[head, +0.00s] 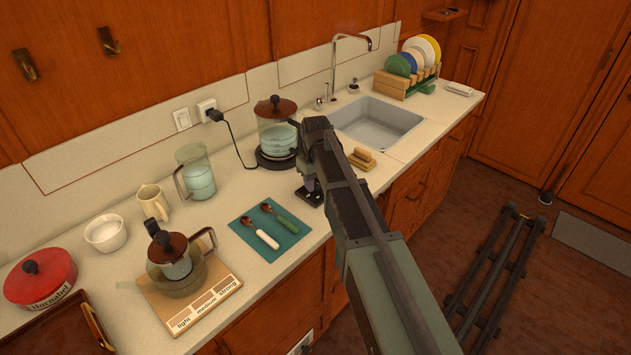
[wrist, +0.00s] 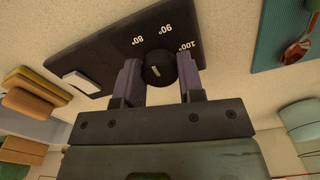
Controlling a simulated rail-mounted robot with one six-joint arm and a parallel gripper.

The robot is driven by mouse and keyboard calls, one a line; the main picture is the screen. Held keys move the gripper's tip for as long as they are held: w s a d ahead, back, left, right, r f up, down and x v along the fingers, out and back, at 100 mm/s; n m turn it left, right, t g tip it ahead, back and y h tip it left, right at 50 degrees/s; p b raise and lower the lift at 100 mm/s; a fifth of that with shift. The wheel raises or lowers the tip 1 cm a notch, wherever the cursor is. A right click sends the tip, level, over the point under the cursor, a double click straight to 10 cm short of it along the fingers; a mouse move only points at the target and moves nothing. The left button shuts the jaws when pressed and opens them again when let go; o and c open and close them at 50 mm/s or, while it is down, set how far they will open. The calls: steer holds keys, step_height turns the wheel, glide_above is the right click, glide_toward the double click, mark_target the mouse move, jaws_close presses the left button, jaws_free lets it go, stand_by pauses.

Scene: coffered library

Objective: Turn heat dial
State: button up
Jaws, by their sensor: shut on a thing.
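The heat dial (wrist: 157,64) is a small round black knob with a short pale line on its face. It sits on a dark control panel (wrist: 108,50) marked 80°, 90° and 100°. In the wrist view, my gripper (wrist: 159,74) has one finger on each side of the dial and is shut on it. The pale line points roughly towards the 80° and 90° side; its exact setting is hard to tell. In the head view, my gripper (head: 311,193) is down at the panel beside the kettle (head: 277,128), and the dial is hidden.
A white switch (wrist: 81,82) is on the panel, left of the dial. A teal mat (head: 270,229) with two spoons lies left of my gripper. A sponge block (head: 362,158) and the sink (head: 380,120) are to the right. The counter's front edge is close.

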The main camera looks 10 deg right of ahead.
mark_target(316, 182)
steer(key=n, duration=0.5)
steer(key=shift+n, duration=0.4)
stand_by(0.3)
steer(key=o, duration=0.9)
step_height(316, 182, up, 11)
steer(key=p, duration=1)
steer(key=shift+f+p, duration=0.15)
steer(key=shift+p, duration=0.2)
